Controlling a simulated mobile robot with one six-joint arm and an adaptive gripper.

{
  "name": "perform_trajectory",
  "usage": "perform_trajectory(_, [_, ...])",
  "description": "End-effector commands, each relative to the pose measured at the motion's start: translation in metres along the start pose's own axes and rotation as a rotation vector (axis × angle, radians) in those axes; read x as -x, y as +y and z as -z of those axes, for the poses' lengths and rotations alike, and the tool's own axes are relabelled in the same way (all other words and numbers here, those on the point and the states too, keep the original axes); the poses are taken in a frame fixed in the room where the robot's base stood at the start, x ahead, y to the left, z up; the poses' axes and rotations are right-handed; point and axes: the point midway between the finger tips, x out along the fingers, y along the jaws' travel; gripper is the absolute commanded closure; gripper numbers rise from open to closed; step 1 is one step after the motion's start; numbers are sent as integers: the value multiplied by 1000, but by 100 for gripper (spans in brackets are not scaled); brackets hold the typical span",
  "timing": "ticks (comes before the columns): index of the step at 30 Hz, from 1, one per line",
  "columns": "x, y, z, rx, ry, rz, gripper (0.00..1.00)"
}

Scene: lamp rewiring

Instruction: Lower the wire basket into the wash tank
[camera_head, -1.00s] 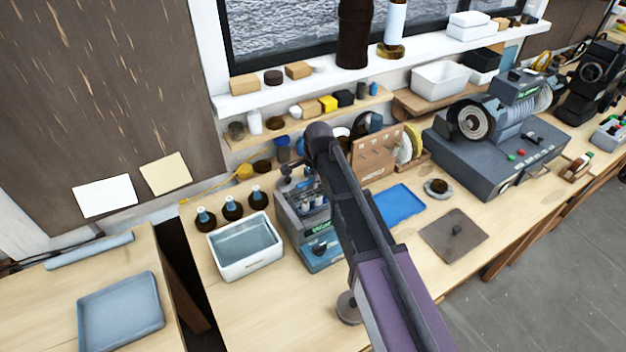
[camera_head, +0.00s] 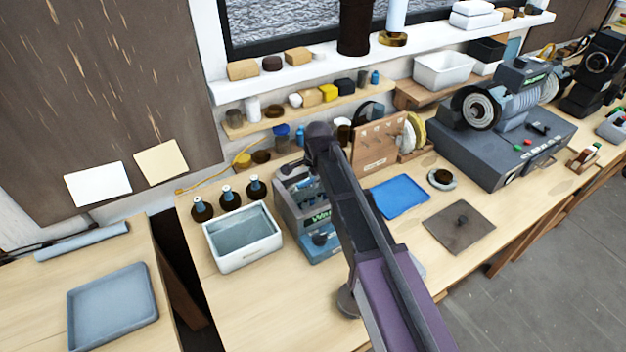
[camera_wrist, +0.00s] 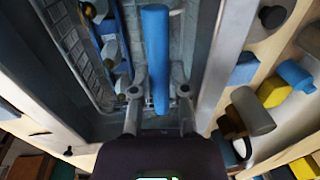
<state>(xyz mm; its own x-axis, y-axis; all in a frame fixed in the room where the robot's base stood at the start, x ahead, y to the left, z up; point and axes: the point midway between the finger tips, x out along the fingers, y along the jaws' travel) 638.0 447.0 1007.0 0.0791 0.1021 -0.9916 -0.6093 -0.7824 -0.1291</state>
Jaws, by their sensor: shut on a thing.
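The wash tank (camera_head: 318,243) is a grey-blue machine with a green-lit front label, standing on the bench. The wire basket (camera_wrist: 72,45) shows in the wrist view as a grey mesh with several small blue and pale parts in it. My gripper (camera_wrist: 158,92) is shut on the basket's blue bar handle (camera_wrist: 156,40). The tank's grey walls (camera_wrist: 222,65) show on both sides of the basket. In the head view my arm hides most of the gripper and basket at the tank's open top. How deep the basket sits is hard to tell.
A white basin (camera_head: 245,258) stands close left of the tank, with several dark bottles (camera_head: 229,200) behind it. A shelf (camera_head: 312,115) of small items runs behind.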

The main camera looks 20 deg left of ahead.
Motion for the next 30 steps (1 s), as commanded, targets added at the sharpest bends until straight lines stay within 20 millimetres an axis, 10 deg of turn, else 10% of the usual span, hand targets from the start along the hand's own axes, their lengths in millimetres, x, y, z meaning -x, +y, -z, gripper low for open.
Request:
perform_trajectory(10, [0, 0, 0, 0, 0, 0, 100])
perform_trajectory(11, [0, 0, 0, 0, 0, 0, 77])
perform_trajectory(15, [0, 0, 0, 0, 0, 0, 40])
perform_trajectory(30, [0, 0, 0, 0, 0, 1, 40])
